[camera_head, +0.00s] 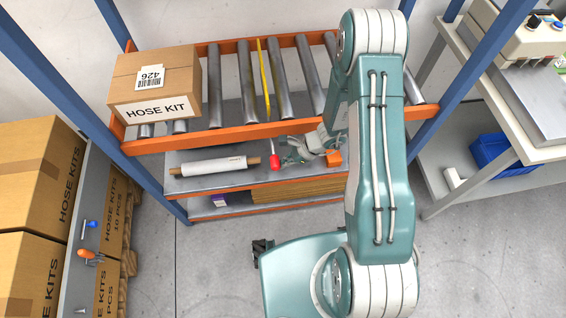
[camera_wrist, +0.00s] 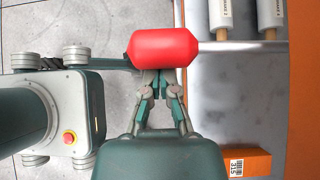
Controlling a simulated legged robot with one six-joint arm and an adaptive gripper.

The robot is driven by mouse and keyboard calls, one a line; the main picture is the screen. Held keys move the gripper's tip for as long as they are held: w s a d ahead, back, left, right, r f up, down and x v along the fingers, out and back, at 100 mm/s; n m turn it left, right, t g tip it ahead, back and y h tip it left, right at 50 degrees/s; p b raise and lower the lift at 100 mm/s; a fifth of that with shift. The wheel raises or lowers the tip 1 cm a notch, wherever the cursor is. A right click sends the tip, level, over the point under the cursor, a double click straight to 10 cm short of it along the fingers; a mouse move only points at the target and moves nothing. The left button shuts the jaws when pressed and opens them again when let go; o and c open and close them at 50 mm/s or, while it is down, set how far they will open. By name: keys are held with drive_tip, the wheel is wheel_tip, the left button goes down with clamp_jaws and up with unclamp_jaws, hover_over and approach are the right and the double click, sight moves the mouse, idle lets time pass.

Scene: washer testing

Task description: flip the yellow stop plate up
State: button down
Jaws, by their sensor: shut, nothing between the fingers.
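The yellow stop plate (camera_head: 264,78) shows in the head view as a thin strip between two rollers of the rack; I cannot tell its tilt. A thin rod runs from its near end to a red handle (camera_head: 274,161) in front of the rack's orange rail. The red handle fills the upper middle of the wrist view (camera_wrist: 165,47), its rod running to the right. My gripper (camera_head: 287,157) is just right of the handle in the head view. In the wrist view its shut fingertips (camera_wrist: 160,76) are at the handle's lower edge, with nothing between them; contact is unclear.
A hose kit box (camera_head: 155,85) sits on the rollers at the left. A white roll (camera_head: 213,166) lies on the shelf below. Blue posts (camera_head: 458,85) flank the rack. Stacked cartons (camera_head: 35,180) stand at the left, and a bench (camera_head: 515,110) at the right.

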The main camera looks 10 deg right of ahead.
wheel_tip(320, 180, down, 4)
drive_tip(key=d, duration=0.2)
drive_tip(key=v, duration=1)
drive_tip(key=shift+r, duration=0.15)
drive_tip(key=shift+a, duration=0.15)
wheel_tip(320, 180, up, 22)
drive_tip(key=s+a+n+h, duration=0.2)
drive_tip(key=s+n+h, duration=0.15)
drive_tip(key=n, duration=0.65)
drive_tip(key=s+r+n+t+h, duration=0.5)
drive_tip(key=s+r+n, duration=0.3)
drive_tip(key=s+r, duration=0.4)
drive_tip(key=shift+s+d+r+t, duration=0.3)
drive_tip(key=shift+d+r, duration=0.15)
drive_tip(key=shift+r, duration=1.3)
